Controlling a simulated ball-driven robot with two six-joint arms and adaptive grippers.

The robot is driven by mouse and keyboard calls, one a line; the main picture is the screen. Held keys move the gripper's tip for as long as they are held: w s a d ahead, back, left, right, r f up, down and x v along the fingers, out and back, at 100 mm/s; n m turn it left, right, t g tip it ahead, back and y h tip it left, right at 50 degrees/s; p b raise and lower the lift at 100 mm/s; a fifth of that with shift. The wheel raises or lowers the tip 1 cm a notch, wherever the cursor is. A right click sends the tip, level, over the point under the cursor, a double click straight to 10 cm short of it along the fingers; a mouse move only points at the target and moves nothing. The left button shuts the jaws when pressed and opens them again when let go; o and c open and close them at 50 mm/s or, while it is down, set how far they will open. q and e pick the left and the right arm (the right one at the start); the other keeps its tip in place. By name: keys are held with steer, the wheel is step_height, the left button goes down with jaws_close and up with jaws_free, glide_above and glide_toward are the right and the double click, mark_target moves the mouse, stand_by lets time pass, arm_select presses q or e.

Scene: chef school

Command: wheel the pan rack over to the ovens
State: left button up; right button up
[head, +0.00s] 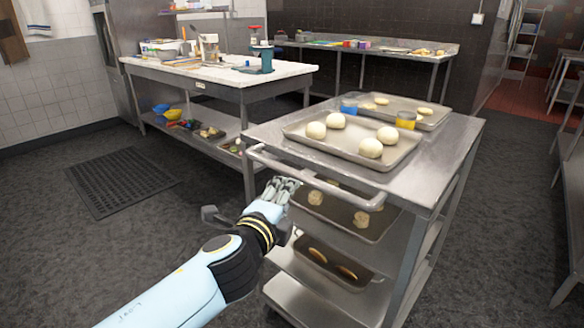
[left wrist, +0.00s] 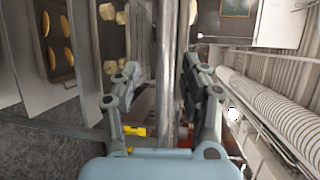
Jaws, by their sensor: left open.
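The pan rack (head: 450,168) is a steel trolley with shelves, standing right of centre in the head view. A tubular handle (head: 318,175) runs along its near side. Trays of dough balls and buns lie on its top and lower shelves. My left gripper (head: 285,187) is just below the handle, at the rack's near side. In the left wrist view its fingers (left wrist: 160,88) are open, with a vertical metal bar (left wrist: 167,55) showing between them; I cannot tell whether they touch it. My right gripper is not in view. I cannot make out the ovens.
A steel worktable (head: 220,78) with tools stands close behind the rack on the left. A long counter (head: 375,47) lines the dark back wall. A black floor mat (head: 120,182) lies at left. Floor is clear right of the rack, up to shelving at the right edge.

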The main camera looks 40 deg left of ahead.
mark_target(299, 179)
arm_select(q)
steer(key=x, duration=1)
steer(key=shift+w+a+r, duration=0.1)
steer(key=shift+w+a, duration=0.05)
steer(key=shift+w, duration=0.2)
steer(key=shift+w+a+b, duration=0.1)
steer(key=shift+w+b, duration=0.2)
steer(key=shift+w, duration=0.05)
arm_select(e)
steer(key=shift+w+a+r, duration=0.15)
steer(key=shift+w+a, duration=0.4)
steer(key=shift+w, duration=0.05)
arm_select(q)
steer(key=shift+c, duration=0.4)
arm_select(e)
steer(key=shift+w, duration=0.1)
arm_select(q)
jaws_close()
